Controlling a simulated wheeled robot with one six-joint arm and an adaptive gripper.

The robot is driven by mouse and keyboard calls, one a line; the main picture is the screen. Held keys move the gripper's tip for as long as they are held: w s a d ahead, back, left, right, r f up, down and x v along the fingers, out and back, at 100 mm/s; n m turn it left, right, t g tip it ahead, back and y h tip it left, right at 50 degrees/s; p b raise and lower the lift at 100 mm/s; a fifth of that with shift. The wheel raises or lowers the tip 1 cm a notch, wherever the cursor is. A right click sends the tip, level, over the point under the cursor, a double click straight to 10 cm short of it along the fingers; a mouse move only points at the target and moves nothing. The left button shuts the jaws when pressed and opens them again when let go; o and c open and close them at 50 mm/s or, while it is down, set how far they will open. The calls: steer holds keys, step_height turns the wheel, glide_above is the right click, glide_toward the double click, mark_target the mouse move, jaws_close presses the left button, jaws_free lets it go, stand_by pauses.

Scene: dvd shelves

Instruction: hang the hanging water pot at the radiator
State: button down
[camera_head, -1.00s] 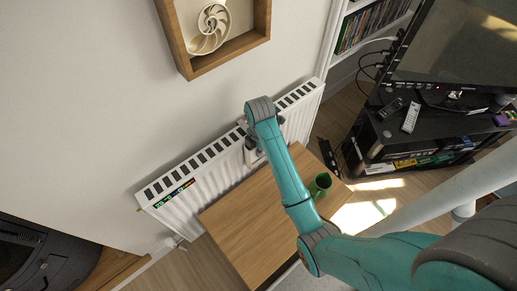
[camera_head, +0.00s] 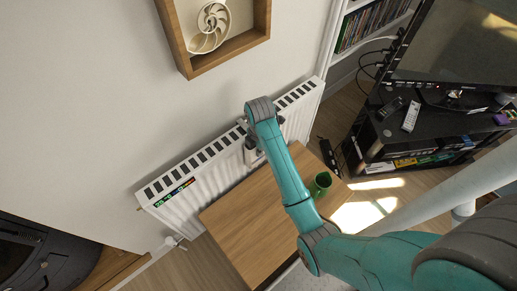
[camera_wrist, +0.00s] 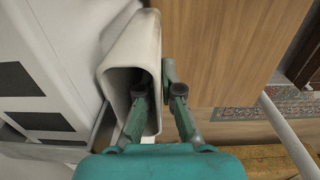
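The hanging water pot is a pale, narrow, hollow vessel (camera_wrist: 137,45) in the wrist view, its opening toward the camera. My gripper (camera_wrist: 155,85) straddles its right wall, one finger inside the opening and one outside. The fingers look closed on that wall, though the inner contact is in shadow. The white radiator (camera_head: 190,208), with dark top slots, stands along the wall; it fills the left of the wrist view (camera_wrist: 65,70). The pot is close beside it. A thin grey strip shows between them; whether it is hooked on is unclear. In the head view my arm mostly hides the pot (camera_head: 253,157).
A wooden table (camera_head: 240,225) stands close in front of the radiator, with a green cup (camera_head: 320,184) at its right end. A box frame (camera_head: 183,45) hangs above the radiator. A black television stand (camera_head: 430,140) is at right. A stove (camera_head: 40,255) is lower left.

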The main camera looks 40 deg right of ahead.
steer(key=shift+f, duration=0.45)
stand_by(0.3)
steer(key=c, duration=1.2)
jaws_free()
steer(key=shift+c, duration=0.2)
